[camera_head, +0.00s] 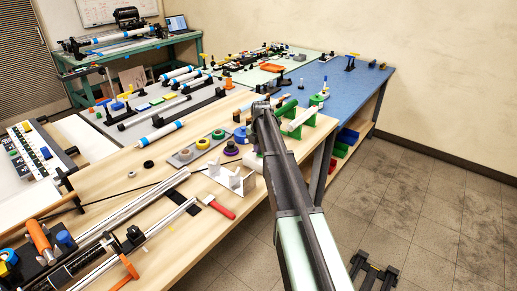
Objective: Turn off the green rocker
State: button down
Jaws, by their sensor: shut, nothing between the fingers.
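I cannot pick out the green rocker for sure at this size. A white panel (27,165) at the left edge carries a dark strip of small switches or buttons, too small to tell apart. My arm reaches up from the bottom of the picture over the right edge of the wooden bench. My gripper (262,107) is a dark shape at its far end, shut and empty, well to the right of that panel. Its fingertips are hard to make out, and my arm hides part of the bench edge behind it.
The wooden bench (120,175) holds metal rails, a red-handled tool (220,207), white brackets (236,181) and tape rolls (203,143). Green stands (307,116) are close to the right of my gripper. A blue-topped table (350,84) is behind. Open floor lies to the right.

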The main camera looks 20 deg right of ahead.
jog(key=shift+s+d+r+p, duration=0.3)
jog(key=shift+s+d+r, duration=0.05)
jog(key=shift+s, duration=0.3)
notch_tip(320, 180, up, 14)
jog(key=w+a+p, duration=0.1)
jog(key=w+p, duration=0.1)
jog(key=p, duration=1.2)
jog(key=shift+f, duration=0.15)
